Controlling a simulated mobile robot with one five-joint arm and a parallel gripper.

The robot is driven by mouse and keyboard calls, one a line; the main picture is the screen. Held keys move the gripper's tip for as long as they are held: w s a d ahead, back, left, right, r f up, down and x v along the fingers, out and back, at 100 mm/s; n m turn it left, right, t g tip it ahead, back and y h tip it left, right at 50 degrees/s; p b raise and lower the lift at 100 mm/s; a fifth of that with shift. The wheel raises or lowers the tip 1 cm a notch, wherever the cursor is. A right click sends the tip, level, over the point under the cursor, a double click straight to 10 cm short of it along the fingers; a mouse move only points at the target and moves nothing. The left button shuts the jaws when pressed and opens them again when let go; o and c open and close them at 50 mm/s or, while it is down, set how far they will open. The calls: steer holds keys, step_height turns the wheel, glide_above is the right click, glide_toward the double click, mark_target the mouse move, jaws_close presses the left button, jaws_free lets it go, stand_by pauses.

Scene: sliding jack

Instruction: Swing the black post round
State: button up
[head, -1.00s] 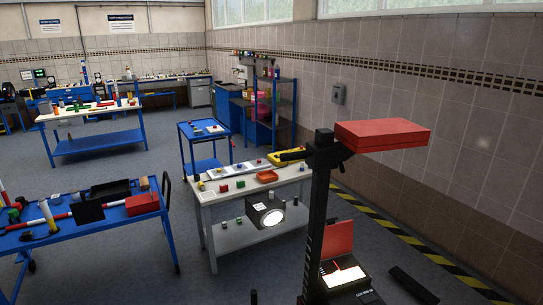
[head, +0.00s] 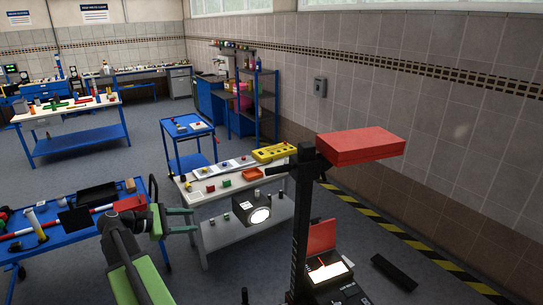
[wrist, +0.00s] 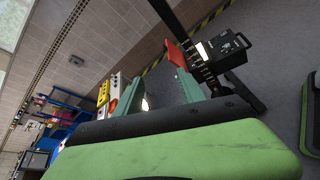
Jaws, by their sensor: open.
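The black post (head: 302,225) stands upright right of centre in the head view. A flat red block (head: 360,146) sits at its top, and a short black bar (head: 279,168) sticks out to the left below the top. In the wrist view the post (wrist: 172,18) runs diagonally at the upper right. My gripper (head: 196,220) is open and empty, with its two green fingers pointing right toward the post, well apart from it. The open fingers also show in the wrist view (wrist: 160,82), touching nothing.
A dark box with a bright round face (head: 257,211) is between my gripper and the post, by the white table (head: 205,205). A blue table (head: 45,240) stands at left. A red panel (head: 322,235) and dark box (head: 330,271) are near the post's foot.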

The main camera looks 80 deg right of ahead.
mark_target(276, 170)
steer(key=s+d+r+g+p, duration=0.2)
steer(key=s+d+r+g, duration=0.5)
steer(key=s+r, duration=0.6)
steer(key=shift+n+t, duration=0.4)
steer(key=shift+t, duration=0.2)
steer(key=x, duration=1.7)
steer(key=shift+d+f, duration=0.3)
steer(key=shift+d, duration=0.3)
steer(key=shift+c, duration=0.4)
jaws_close()
